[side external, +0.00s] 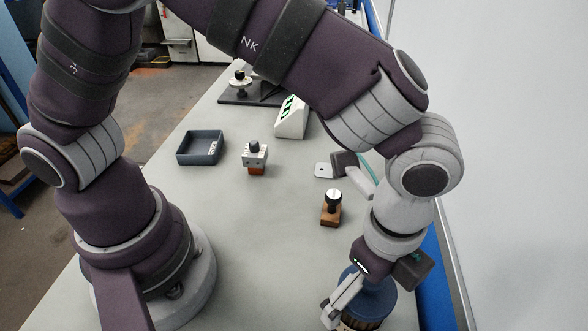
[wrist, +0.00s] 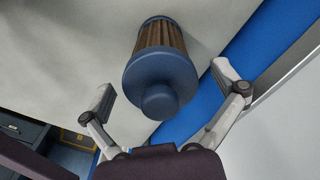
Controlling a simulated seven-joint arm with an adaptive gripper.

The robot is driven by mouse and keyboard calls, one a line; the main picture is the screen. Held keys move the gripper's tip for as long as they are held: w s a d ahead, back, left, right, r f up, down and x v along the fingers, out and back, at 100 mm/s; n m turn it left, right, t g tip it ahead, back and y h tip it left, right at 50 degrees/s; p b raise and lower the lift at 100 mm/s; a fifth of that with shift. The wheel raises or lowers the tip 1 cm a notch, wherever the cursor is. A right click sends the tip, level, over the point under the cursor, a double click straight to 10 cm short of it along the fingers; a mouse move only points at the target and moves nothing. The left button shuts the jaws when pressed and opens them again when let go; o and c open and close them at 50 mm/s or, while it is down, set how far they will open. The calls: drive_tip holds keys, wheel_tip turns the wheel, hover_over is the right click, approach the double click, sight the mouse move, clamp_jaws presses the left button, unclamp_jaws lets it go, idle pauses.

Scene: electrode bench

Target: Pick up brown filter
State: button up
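The brown filter (wrist: 168,40) has pleated brown sides and a blue cap with a round knob (wrist: 161,101). In the wrist view it is at top centre, between and just beyond my open fingers. In the side external view the filter (side external: 371,300) stands at the lower right, its blue cap showing and its brown side partly hidden by my gripper (side external: 338,306). My gripper also shows in the wrist view (wrist: 163,84), with its two fingers spread apart to either side of the filter's cap. I cannot tell whether a finger touches it.
A wooden stamp with a black knob (side external: 331,209) stands behind the filter. A small block with a black knob (side external: 255,158), a dark blue tray (side external: 184,157) and a white device with green marks (side external: 291,118) stand farther back. A wall borders the bench on the right.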

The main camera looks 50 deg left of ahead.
drive_tip(key=c, duration=1.1)
